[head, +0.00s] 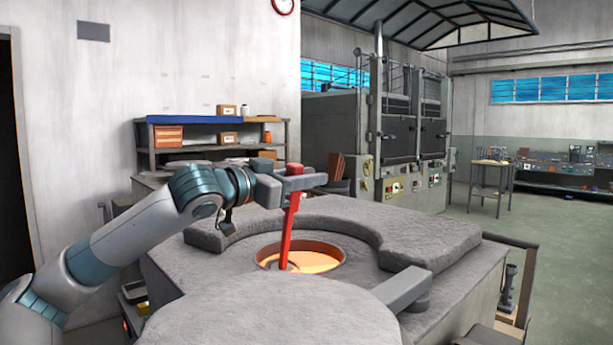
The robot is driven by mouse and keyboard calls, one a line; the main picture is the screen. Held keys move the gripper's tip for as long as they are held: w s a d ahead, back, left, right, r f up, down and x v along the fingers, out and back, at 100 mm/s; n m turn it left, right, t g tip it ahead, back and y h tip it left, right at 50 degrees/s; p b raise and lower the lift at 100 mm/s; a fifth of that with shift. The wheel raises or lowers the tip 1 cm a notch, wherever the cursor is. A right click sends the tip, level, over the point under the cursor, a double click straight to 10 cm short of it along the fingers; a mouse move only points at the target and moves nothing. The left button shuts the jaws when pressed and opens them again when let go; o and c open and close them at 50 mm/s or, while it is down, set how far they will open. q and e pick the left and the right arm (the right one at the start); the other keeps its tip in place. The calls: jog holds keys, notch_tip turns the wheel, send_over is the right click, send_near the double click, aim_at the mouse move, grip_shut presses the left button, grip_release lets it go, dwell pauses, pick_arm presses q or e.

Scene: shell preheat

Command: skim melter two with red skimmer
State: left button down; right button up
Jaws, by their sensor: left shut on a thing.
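The red skimmer (290,228) stands nearly upright in the head view, tilted slightly. My left gripper (296,182) is shut on the top of its handle. The lower end of the skimmer reaches into the round opening of the melter (460,296), over the glowing orange melt (318,262). How deep its tip sits in the melt is hard to tell. A grey round lid (270,318) with a bar handle lies in front of the opening and hides its near edge. My right gripper is not in view.
A raised stone collar (420,238) curves around the back of the opening. A shelf (205,152) with boxes and bottles stands behind on the left. Tall furnace cabinets (400,140) stand at the back. A small table (492,178) stands on open floor at the right.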

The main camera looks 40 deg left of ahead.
pick_arm(q)
jog(key=d+p, duration=0.1)
jog(key=d, duration=0.1)
jog(key=d+p, duration=0.2)
jog(key=shift+s+r, duration=0.1)
jog(key=shift+s, duration=0.1)
dwell(0.3)
jog(key=shift+r+p, duration=0.1)
jog(key=shift+p, duration=0.3)
notch_tip(320, 180, up, 11)
jog(key=p, duration=1)
dwell(1.0)
